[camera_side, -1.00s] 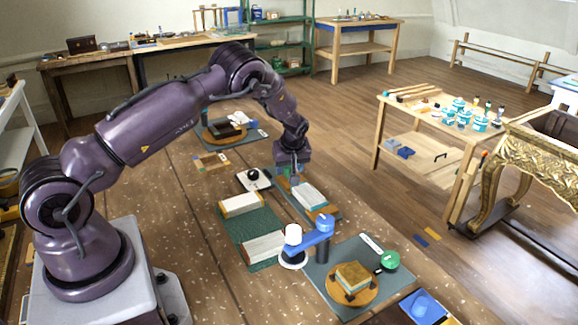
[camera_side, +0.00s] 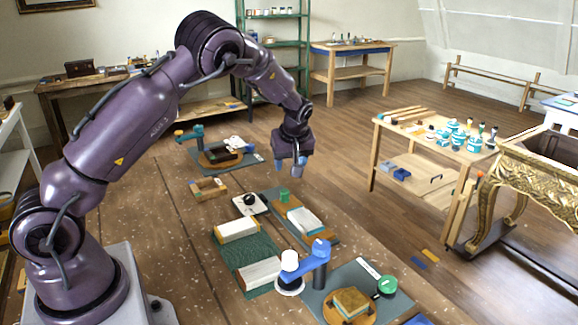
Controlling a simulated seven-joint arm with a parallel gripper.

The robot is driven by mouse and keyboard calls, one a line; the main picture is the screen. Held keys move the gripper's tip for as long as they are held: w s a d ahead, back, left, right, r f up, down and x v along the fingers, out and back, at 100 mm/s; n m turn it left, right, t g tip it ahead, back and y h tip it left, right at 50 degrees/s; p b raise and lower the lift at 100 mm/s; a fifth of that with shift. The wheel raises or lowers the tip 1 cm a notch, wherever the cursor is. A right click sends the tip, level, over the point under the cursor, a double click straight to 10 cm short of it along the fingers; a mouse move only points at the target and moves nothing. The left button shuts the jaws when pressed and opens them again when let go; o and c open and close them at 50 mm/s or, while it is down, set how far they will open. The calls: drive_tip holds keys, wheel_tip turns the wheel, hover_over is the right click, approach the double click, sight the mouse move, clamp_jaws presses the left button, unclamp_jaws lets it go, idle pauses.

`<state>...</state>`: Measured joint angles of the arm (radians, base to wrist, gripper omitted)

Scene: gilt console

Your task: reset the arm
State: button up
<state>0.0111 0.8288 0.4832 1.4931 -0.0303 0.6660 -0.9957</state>
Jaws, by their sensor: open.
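My gripper (camera_side: 290,166) hangs at the end of my purple arm, pointing down, above the work surface. It is open, and I see nothing between its fingers. Below it lies a grey mat (camera_side: 318,238) with a wooden board that carries a white-topped block (camera_side: 303,221). A green piece (camera_side: 284,196) stands at the back end of that board. The gripper is apart from all of these.
A blue-armed fixture (camera_side: 318,262) stands in front, beside a round wooden disc (camera_side: 350,315) with a block on it. Two pale blocks lie on a green mat (camera_side: 250,258). Another fixture (camera_side: 190,133) stands behind. A tool cart (camera_side: 430,150) is at right.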

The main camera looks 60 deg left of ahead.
drive_tip(key=s+d+r+m+t+h, duration=0.2)
drive_tip(key=s+d+r+m, duration=0.5)
drive_tip(key=s, duration=0.6)
drive_tip(key=s+d+r+m+t+h, duration=0.2)
drive_tip(key=s+d+r+m, duration=0.6)
drive_tip(key=s+d+r, duration=0.4)
drive_tip(key=shift+s+d+r, duration=0.2)
drive_tip(key=shift+s+d, duration=0.75)
drive_tip(key=shift+s, duration=0.3)
idle(0.5)
